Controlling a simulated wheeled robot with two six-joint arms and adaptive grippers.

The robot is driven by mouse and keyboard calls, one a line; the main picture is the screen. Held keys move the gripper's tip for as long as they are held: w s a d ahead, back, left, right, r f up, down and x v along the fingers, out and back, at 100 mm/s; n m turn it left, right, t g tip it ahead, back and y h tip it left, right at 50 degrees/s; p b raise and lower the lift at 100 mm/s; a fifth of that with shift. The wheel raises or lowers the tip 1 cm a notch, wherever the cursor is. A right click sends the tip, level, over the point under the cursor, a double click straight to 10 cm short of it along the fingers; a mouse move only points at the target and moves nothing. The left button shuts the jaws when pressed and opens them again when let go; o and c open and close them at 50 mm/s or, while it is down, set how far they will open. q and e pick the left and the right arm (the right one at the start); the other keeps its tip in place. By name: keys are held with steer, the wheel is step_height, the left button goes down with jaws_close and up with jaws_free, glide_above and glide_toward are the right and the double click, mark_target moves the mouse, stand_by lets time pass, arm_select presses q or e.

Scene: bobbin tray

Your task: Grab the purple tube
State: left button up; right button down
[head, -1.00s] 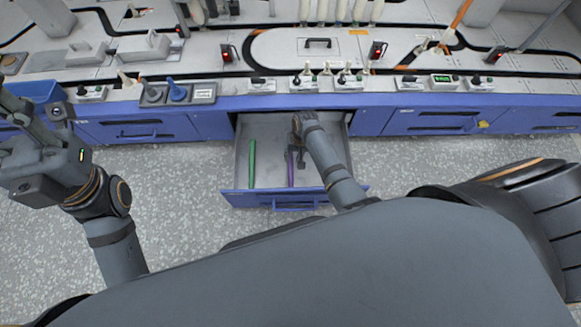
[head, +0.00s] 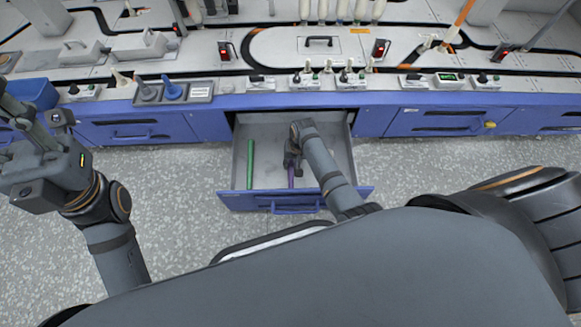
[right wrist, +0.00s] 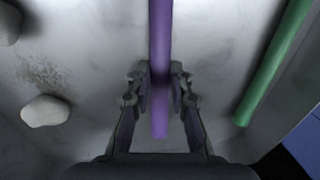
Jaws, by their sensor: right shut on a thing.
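The purple tube (head: 291,176) is in the open drawer (head: 238,200), partly hidden under my right gripper in the head view. In the right wrist view the purple tube (right wrist: 160,40) runs lengthwise between the two fingers. My right gripper (head: 292,160) reaches down into the drawer and is shut on the tube; its fingers (right wrist: 160,90) sit on both sides of it. My left gripper (head: 30,150) is at the far left, away from the drawer, and its fingers are not clear enough to read.
A green tube (head: 250,164) lies in the drawer left of the purple one; it also shows in the right wrist view (right wrist: 275,60). A pale lump (right wrist: 45,111) lies on the other side. The drawer walls are close around. A workbench (head: 300,75) stands behind.

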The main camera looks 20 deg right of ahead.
mark_target(291, 165)
step_height(291, 165, up, 10)
steer(key=p, duration=0.7)
